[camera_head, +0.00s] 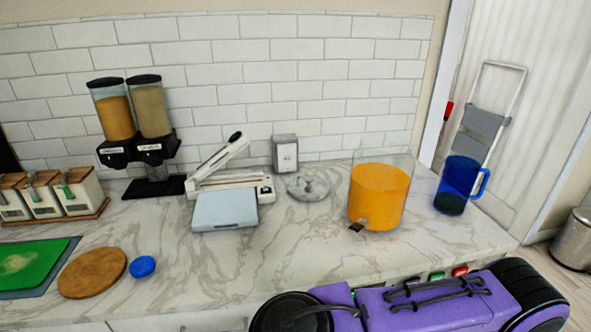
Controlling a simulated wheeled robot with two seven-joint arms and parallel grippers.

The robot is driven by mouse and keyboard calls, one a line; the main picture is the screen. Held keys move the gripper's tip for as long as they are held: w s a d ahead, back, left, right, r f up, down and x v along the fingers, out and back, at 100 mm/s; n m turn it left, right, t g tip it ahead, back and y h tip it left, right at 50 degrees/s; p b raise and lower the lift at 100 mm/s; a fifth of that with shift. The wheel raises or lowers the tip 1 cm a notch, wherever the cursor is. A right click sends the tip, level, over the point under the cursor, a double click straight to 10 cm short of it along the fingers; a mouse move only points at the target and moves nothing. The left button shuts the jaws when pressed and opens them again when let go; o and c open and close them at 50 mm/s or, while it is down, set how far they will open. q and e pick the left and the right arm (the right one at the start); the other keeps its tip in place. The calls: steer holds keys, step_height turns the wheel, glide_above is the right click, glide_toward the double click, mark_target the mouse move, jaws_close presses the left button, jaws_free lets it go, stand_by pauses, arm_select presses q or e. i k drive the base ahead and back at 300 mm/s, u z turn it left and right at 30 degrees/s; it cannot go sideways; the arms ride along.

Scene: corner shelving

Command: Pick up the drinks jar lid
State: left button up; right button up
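The drinks jar lid (309,187) is a clear round disc with a small knob. It lies flat on the marble counter, just left of the drinks jar and in front of a small grey dispenser. The drinks jar (378,196) is a clear open-topped container mostly filled with orange liquid, with a dark tap low on its front. A purple and black arm link of mine crosses the bottom right. Neither of my grippers shows, and nothing is touching the lid.
A blue jug (457,185) stands right of the jar. Left of the lid are a white slicer-like device (230,185), a pale flat box (225,211) and twin dispensers (132,120). A round wooden board (92,272) and blue disc (142,266) lie front left. The counter's front middle is clear.

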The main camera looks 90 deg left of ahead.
mark_target(304, 187)
steer(key=k, duration=0.35)
steer(key=u, duration=0.9)
